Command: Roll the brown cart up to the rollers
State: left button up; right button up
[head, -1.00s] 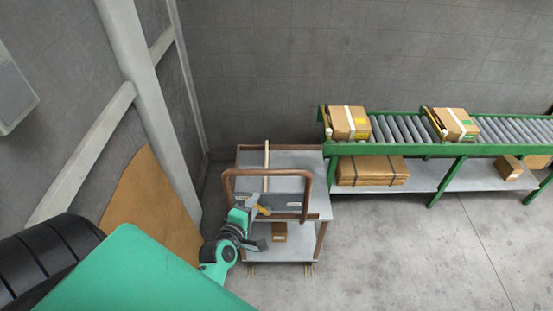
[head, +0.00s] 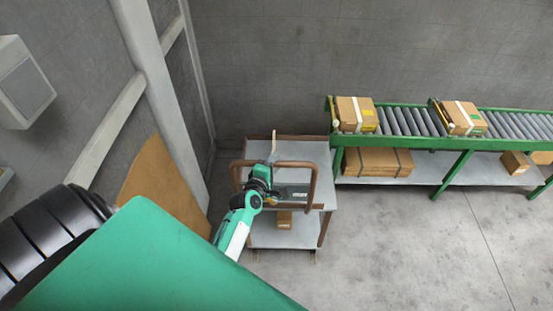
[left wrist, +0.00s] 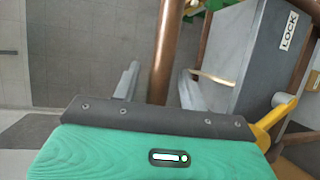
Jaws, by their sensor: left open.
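The brown cart (head: 318,222) has a brown frame, grey shelves and a raised brown handle (head: 311,164). It stands left of the roller conveyor (head: 400,122); I cannot tell the gap between them. My left gripper (head: 271,187) is at the cart's handle side, covering part of the handle and top shelf. In the left wrist view a brown handle bar (left wrist: 162,45) runs between the open fingers of the left gripper (left wrist: 158,72), with space on both sides; I cannot tell whether they touch it. My right gripper is not in view.
A grey box marked LOCK (left wrist: 270,50) and a yellow lever (left wrist: 275,116) are close to the left gripper. A small carton (head: 284,220) sits on the cart's lower shelf. Taped cartons (head: 356,113) stand on the conveyor. Floor at right (head: 400,240) is clear.

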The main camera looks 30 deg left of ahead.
pick_arm(q)
jog(key=shift+x, duration=0.9)
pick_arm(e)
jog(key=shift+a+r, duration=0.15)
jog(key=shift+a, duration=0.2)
pick_arm(q)
grip_shut()
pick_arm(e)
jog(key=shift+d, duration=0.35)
pick_arm(q)
jog(key=shift+w, duration=0.1)
